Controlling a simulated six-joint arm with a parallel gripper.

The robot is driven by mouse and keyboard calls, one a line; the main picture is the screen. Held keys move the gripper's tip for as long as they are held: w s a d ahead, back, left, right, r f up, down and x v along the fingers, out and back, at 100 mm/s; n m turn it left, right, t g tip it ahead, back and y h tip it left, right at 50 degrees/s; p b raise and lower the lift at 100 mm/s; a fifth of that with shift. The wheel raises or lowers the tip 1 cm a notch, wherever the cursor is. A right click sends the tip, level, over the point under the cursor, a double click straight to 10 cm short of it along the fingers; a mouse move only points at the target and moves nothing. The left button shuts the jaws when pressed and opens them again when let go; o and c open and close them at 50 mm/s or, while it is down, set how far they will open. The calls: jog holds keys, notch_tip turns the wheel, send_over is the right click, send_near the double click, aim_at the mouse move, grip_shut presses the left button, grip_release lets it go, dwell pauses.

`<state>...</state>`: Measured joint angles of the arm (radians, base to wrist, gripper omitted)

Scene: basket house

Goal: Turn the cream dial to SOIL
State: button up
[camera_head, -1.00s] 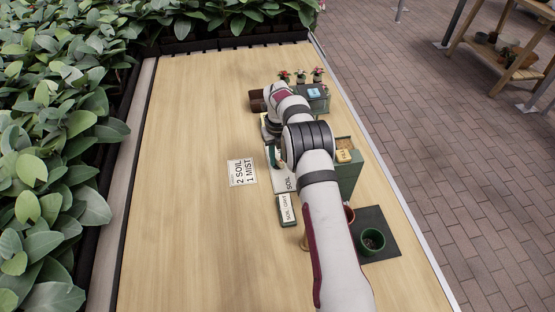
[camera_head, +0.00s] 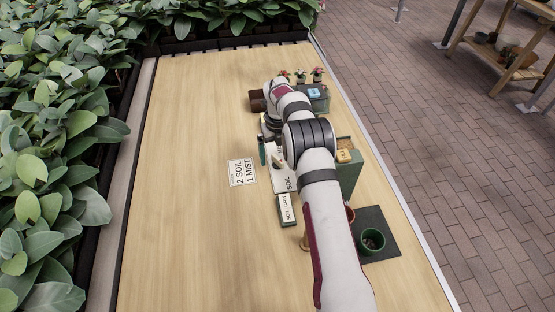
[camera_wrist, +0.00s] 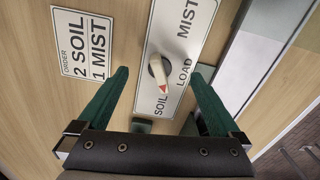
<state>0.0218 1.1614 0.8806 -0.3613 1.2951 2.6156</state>
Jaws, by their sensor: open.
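The cream dial (camera_wrist: 156,67) sits on a white plate (camera_wrist: 170,40) lettered MIST, LOAD and SOIL. In the wrist view its red-tipped pointer aims down the picture, with its tip right by the SOIL lettering. The dial also shows in the head view (camera_head: 277,160), small and beside my arm. My gripper (camera_wrist: 159,75) is open, its two green fingers spread to the left and right of the dial with clear gaps, not touching it. In the head view one green finger (camera_head: 262,153) shows left of the dial; the other is hidden by my arm.
An order card (camera_head: 242,172) reading 2 SOIL, 1 MIST lies left of the plate. A small SOIL-labelled block (camera_head: 285,210) lies nearer. A green box (camera_head: 349,175) stands right, and a green pot (camera_head: 371,241) stands on a dark mat. The left of the table is clear.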

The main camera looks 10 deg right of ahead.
notch_tip(320, 180, up, 6)
jog(key=shift+f, duration=0.1)
dwell(0.4)
jog(key=shift+s+r, duration=0.1)
jog(key=shift+r, duration=0.15)
jog(key=s+a+r+n+y, duration=0.1)
jog(key=s+a+r+n, duration=0.1)
jog(key=s+r+n, duration=1.45)
jog(key=s+a+f+n, duration=0.1)
jog(key=s+n, duration=0.5)
jog(key=s, duration=0.6)
jog(key=s+a+f+n, duration=0.1)
jog(key=s+n, duration=0.5)
jog(key=s, duration=0.7)
jog(key=shift+s+a+f+y, duration=0.25)
jog(key=shift+a+f+y, duration=0.15)
jog(key=shift+f, duration=0.4)
